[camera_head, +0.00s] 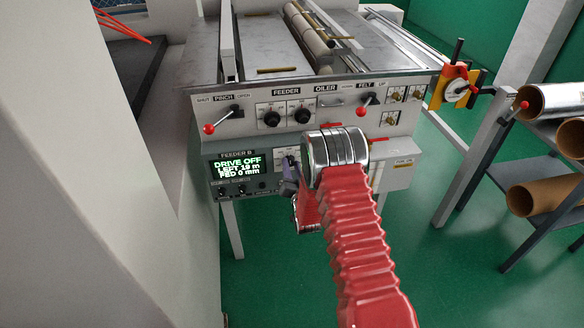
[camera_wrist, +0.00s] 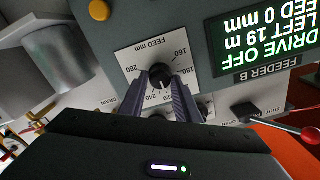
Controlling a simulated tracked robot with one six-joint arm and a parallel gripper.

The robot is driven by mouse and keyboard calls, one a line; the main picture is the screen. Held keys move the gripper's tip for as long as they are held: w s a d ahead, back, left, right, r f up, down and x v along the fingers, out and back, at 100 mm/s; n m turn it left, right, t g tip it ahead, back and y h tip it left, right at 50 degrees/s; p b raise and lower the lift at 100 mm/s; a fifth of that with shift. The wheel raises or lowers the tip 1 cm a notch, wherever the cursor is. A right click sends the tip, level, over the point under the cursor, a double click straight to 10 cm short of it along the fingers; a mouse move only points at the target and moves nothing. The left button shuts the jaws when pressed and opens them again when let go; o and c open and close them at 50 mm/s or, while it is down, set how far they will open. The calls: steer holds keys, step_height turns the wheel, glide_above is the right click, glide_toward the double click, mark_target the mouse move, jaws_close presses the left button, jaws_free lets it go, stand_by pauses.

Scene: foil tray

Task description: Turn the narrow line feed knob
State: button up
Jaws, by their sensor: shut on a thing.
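The black feed knob (camera_wrist: 160,72) sits on a white dial plate (camera_wrist: 135,58) marked "FEED mm", with numbers from 160 to 280, upside down in the wrist view. My gripper (camera_wrist: 160,84) is shut on this knob, one finger on each side. In the head view my gripper (camera_head: 289,178) reaches the Feeder B panel just right of the display; the knob is mostly hidden there by the gripper. The knob's pointer cannot be read clearly.
Above are two black feeder knobs (camera_head: 271,118), the pinch lever (camera_head: 209,129) and the felt lever (camera_head: 361,112), both with red balls. Small black knobs (camera_head: 224,191) sit below the display. A rack with rolls (camera_head: 545,194) stands right. Green floor is open between.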

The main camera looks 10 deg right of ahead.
steer(key=shift+d+m, duration=0.1)
steer(key=shift+m, duration=0.2)
steer(key=o, duration=1)
steer(key=shift+s, duration=0.1)
steer(key=s, duration=1.3)
steer(key=shift+s, duration=0.3)
steer(key=shift+f, duration=0.1)
